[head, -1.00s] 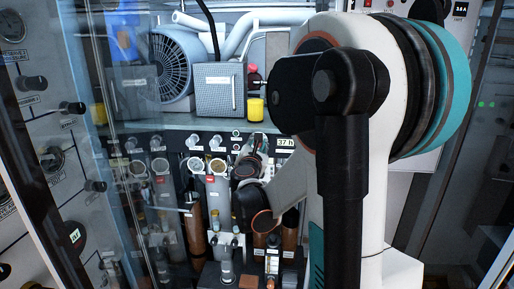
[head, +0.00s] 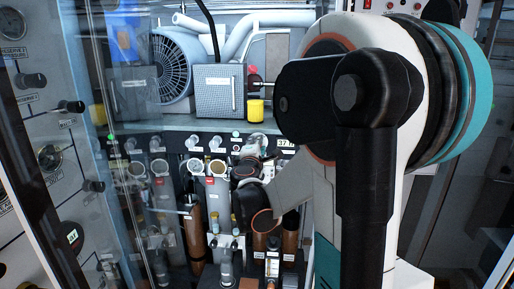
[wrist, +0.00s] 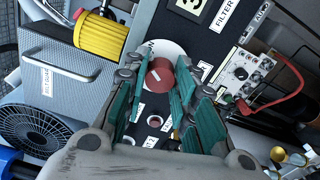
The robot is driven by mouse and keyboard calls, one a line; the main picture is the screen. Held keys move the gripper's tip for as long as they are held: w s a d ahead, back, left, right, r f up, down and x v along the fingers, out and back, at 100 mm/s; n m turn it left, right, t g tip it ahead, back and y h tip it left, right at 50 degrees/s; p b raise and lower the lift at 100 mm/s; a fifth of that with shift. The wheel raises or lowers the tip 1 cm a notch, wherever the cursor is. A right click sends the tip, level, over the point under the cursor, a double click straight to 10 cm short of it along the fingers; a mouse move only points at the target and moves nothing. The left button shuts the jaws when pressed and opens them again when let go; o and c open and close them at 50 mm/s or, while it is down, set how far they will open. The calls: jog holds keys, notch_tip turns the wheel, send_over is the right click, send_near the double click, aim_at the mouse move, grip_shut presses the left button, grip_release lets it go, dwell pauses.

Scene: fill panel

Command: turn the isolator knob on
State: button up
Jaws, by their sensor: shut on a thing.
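The isolator knob (wrist: 161,74) is a round red knob with a white mark, set on a pale round plate (wrist: 176,50) on the dark panel strip. In the wrist view my gripper (wrist: 160,80) has its teal fingers on either side of the knob and is shut on it. The white mark lies at a slant. In the head view my gripper (head: 250,150) is at the dark strip below the shelf, partly hidden by my arm. I cannot make out the knob there.
A fan (head: 170,65) is farther left. A red hose (wrist: 290,85) runs at right.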

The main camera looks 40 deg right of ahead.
jog(key=shift+m, duration=1)
jog(key=o, duration=1.1)
jog(key=shift+s, duration=0.1)
jog(key=v, duration=1.2)
jog(key=shift+f, duration=0.1)
